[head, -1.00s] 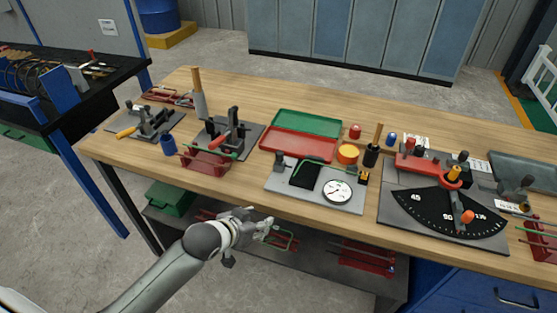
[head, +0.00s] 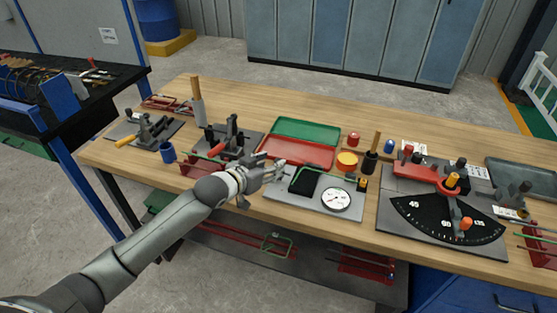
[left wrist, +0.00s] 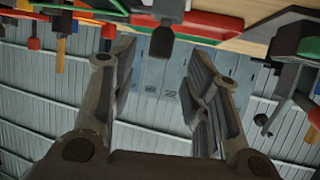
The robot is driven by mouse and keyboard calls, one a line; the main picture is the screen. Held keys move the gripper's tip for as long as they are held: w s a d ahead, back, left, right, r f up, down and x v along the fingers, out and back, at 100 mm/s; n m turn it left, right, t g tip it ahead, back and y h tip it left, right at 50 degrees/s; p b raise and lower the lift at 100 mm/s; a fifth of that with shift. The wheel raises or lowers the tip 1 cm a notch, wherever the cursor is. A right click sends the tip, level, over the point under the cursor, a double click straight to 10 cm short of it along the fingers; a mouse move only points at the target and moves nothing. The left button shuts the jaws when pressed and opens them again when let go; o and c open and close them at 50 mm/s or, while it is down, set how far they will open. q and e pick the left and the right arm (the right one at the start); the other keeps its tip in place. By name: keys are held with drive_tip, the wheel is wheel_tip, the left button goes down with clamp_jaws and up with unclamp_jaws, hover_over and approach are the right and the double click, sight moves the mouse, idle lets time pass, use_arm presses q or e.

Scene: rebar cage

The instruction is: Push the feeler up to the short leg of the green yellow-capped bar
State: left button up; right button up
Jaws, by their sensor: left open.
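A grey gauge plate (head: 290,201) with a round white dial (head: 335,199) lies at the front edge of the wooden table. A thin green bar (head: 316,169) runs around a black block (head: 303,182) on it; its short leg and yellow cap are too small to make out. A small black and yellow piece (head: 362,184) stands at the plate's right end. I cannot tell which part is the feeler. My left gripper (head: 281,168) is open and empty, over the plate's left end, left of the black block. Its two spread fingers show in the left wrist view (left wrist: 160,75). My right gripper is out of view.
Behind the plate lie a red tray (head: 296,152) and a green tray (head: 307,130). A black holder with a wooden handle (head: 371,160) and an orange round piece (head: 347,160) stand behind right. A black angle scale (head: 440,222) is to the right, a clamp fixture (head: 232,137) to the left.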

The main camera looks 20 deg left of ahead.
use_arm(q)
drive_tip(key=shift+x, duration=2.7)
clamp_jaws()
